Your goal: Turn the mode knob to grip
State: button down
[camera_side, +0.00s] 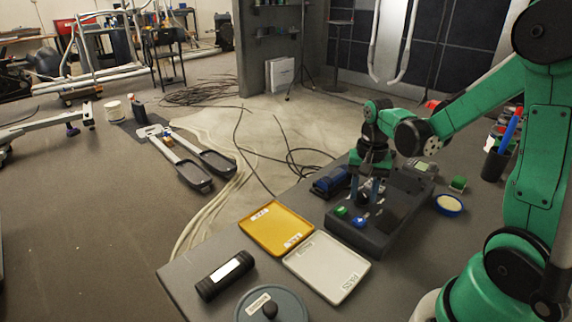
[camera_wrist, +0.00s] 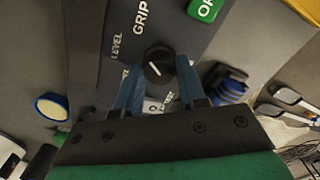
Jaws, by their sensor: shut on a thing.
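The mode knob (camera_wrist: 158,66) is a small round black knob with a white pointer line, on the dark console (camera_side: 385,238). In the wrist view, my gripper (camera_wrist: 160,75) has its two blue fingers on either side of the knob, shut on it. The pointer line slants; which label it marks is unclear. The word GRIP stands above the knob, LEVEL to its left, and a partly hidden label below. In the side view my gripper (camera_side: 367,188) points down onto the console, and its fingers largely hide the knob.
A green button (camera_side: 341,211) and a blue control (camera_side: 360,221) sit on the console near my fingers. A yellow tray (camera_side: 275,229), a pale grey tray (camera_side: 327,267) and a black cylinder (camera_side: 225,277) lie to the left. A blue dish (camera_side: 448,205) and green cube (camera_side: 458,183) stand right.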

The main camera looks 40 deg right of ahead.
aim_at(363, 193)
jog(key=shift+m, duration=0.9)
jog(key=c, duration=0.5)
grip_release()
jog(key=shift+r, duration=2.8)
